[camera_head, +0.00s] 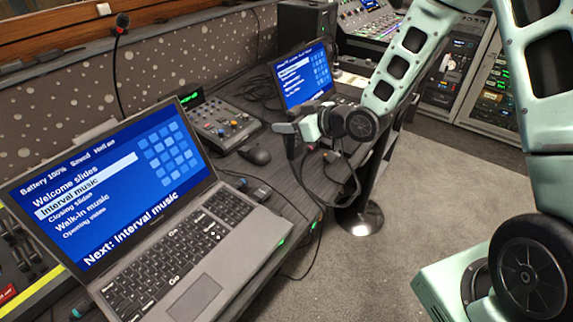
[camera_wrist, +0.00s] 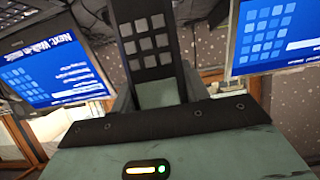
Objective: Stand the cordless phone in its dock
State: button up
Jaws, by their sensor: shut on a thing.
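The cordless phone (camera_wrist: 148,35) is a dark handset with a grid of grey keys. In the wrist view it stands out ahead of my gripper (camera_wrist: 160,92), with its keypad facing the camera and its far end cut off by the top edge. My gripper (camera_head: 297,130) is shut on the phone, above the desk edge beside the far laptop. In the head view a small dark upright shape at the gripper's tip looks like the phone, but it is too small to tell its tilt. I cannot make out the dock in either view.
A near laptop (camera_head: 190,250) and a far laptop (camera_head: 303,72) stand open on the desk. A small mixer (camera_head: 220,122) and a mouse (camera_head: 255,154) lie between them. Cables hang over the desk's front edge. The carpet (camera_head: 400,200) right of the desk is clear.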

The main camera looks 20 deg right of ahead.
notch_tip(320, 180, down, 7)
dwell(0.4)
jog(key=shift+f, duration=0.2)
jog(key=o, duration=1.1)
jog(key=shift+c, duration=0.2)
